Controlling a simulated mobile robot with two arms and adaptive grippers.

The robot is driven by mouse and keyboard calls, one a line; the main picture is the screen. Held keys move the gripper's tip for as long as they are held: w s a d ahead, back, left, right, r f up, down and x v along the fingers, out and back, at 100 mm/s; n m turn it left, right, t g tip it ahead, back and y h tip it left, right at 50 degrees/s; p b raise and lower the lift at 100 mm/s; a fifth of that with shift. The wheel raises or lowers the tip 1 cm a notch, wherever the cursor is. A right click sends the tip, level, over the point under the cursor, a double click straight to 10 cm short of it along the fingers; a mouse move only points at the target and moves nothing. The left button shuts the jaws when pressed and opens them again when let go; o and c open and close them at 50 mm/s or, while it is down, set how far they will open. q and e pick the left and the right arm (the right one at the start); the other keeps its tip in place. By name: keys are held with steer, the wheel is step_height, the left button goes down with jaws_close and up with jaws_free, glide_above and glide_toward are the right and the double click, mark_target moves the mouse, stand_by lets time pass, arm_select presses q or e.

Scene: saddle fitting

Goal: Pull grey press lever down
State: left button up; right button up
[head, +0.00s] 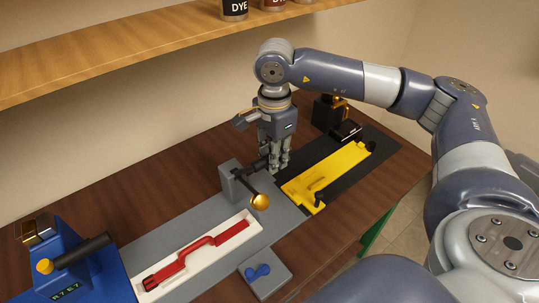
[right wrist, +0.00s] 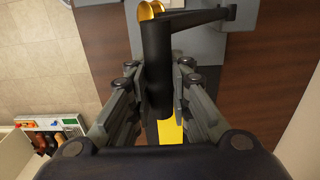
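The grey press (head: 231,182) stands in the middle of the bench on a grey base plate. Its lever has a black handle (head: 256,165) and a gold ball (head: 260,201) at the front. In the right wrist view the black handle (right wrist: 157,60) lies between my right gripper's fingers (right wrist: 158,85), with pads close against both sides. The gold part (right wrist: 151,9) shows beyond it. In the head view my right gripper (head: 278,163) points down at the handle's far right end and looks closed on it. My left gripper is not in view.
A white tray (head: 240,240) with a red part (head: 200,250) lies in front of the press. A yellow fixture (head: 330,172) is to the right. A blue press (head: 75,263) stands at left. A small grey pad with a blue piece (head: 258,272) is in front.

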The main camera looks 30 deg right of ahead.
steer(key=shift+f, duration=0.1)
steer(key=shift+s+f+b, duration=0.3)
steer(key=shift+f+b, duration=0.05)
steer(key=shift+b, duration=0.2)
steer(key=shift+s+f, duration=0.15)
steer(key=shift+s, duration=0.15)
steer(key=shift+s+d+f+b, duration=0.1)
steer(key=shift+s+f+b, duration=0.8)
steer(key=shift+b, duration=0.45)
steer(key=shift+s+d+f+b, duration=0.1)
steer(key=shift+s+f+b, duration=0.5)
steer(key=shift+f+b, duration=0.6)
steer(key=shift+s+f+b, duration=0.35)
steer(key=shift+f+b, duration=0.3)
steer(key=shift+b, duration=0.25)
steer(key=shift+s+f+b, duration=0.3)
steer(key=shift+f+b, duration=0.3)
steer(key=shift+b, duration=0.3)
steer(key=shift+s+f+b, duration=0.2)
steer(key=shift+f+b, duration=0.55)
steer(key=shift+b, duration=0.15)
steer(key=shift+s+f+b, duration=0.2)
steer(key=shift+f+b, duration=0.55)
steer(key=shift+b, duration=0.1)
